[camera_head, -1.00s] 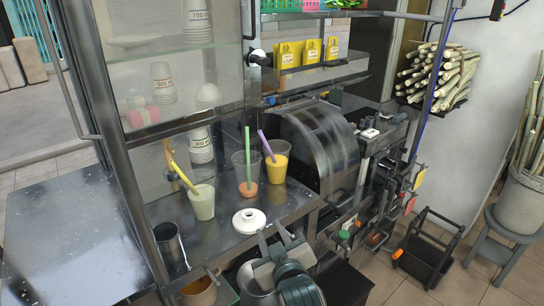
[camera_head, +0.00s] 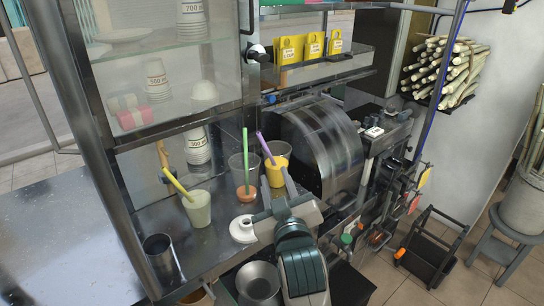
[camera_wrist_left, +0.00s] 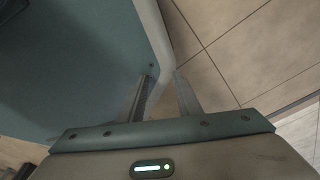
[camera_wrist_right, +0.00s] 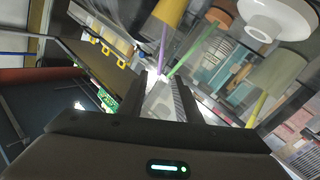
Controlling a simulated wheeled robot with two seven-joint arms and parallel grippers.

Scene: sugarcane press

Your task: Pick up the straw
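Three cups stand on the metal counter, each with a straw. A yellow straw (camera_head: 177,183) leans in the left cup (camera_head: 198,208). A green straw (camera_head: 245,155) stands nearly upright in the middle cup, and a purple straw (camera_head: 265,148) leans in the right cup (camera_head: 277,170) of yellow juice. My right gripper (camera_head: 276,188) is open and empty in front of the right cup, hiding part of it. In the right wrist view the purple straw (camera_wrist_right: 163,45) and green straw (camera_wrist_right: 190,50) show beyond the fingertips. My left gripper (camera_wrist_left: 163,82) is open and empty, above floor tiles.
A white round lid-like piece (camera_head: 246,228) sits on the counter by the right gripper. The press drum (camera_head: 320,145) is right of the cups. A glass cabinet with a metal post (camera_head: 100,140) stands at left. A metal cup (camera_head: 160,252) is at the counter's front left.

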